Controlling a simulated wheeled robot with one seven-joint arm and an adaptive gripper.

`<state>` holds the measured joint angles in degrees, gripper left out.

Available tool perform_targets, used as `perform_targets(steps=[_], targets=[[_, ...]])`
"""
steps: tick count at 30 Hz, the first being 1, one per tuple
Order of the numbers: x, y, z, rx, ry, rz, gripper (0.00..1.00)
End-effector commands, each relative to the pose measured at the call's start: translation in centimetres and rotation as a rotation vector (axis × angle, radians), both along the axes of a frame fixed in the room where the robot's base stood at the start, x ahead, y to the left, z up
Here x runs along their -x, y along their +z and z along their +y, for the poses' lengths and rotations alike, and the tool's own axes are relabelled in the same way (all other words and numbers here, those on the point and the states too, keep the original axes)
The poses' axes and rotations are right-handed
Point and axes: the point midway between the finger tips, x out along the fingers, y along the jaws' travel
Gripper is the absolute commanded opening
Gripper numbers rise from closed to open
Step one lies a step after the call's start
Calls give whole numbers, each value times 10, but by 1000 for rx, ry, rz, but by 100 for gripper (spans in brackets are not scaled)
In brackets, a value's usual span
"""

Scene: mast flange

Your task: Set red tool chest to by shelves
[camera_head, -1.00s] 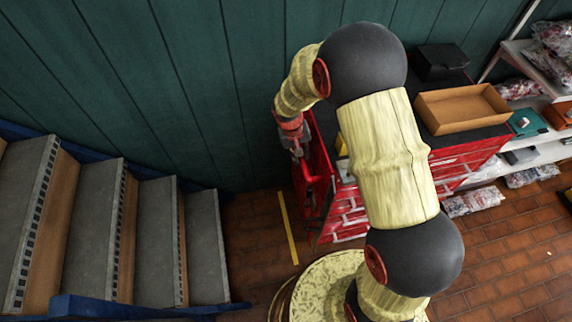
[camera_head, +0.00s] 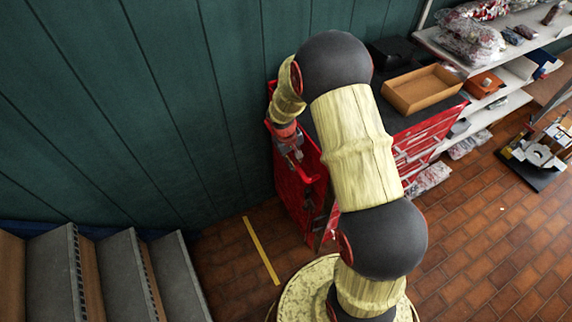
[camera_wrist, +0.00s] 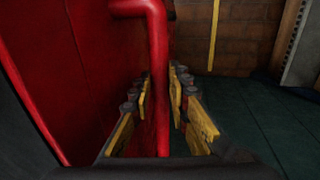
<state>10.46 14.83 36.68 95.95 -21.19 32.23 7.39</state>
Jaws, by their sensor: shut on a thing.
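The red tool chest (camera_head: 296,190) stands on the brick floor against the green wall, with its drawer fronts facing right and a dark top. My arm hides part of it in the head view. My gripper (camera_head: 290,150) is at the chest's left end. In the wrist view my gripper (camera_wrist: 163,115) has its yellow-padded fingers on both sides of the chest's red bar handle (camera_wrist: 158,60), shut on it. The shelves (camera_head: 490,110) stand against the wall to the right of the chest, their grey boards holding bagged goods.
An open cardboard box (camera_head: 422,90) and a black case (camera_head: 392,52) sit on the chest. Grey stairs (camera_head: 120,275) rise at the lower left. A yellow floor line (camera_head: 261,250) lies left of the chest.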

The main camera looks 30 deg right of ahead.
Motion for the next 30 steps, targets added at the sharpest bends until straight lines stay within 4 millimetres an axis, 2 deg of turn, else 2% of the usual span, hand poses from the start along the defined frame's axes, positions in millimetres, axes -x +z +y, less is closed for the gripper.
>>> perform_targets(steps=[6,17,18,27,30], targets=[[0,0,-8,-1,1,0,0],[-1,0,-11,1,2,-2,0],[-1,0,-11,1,2,-2,18],[-1,0,-10,0,2,-2,35],[0,0,-9,0,2,-1,36]])
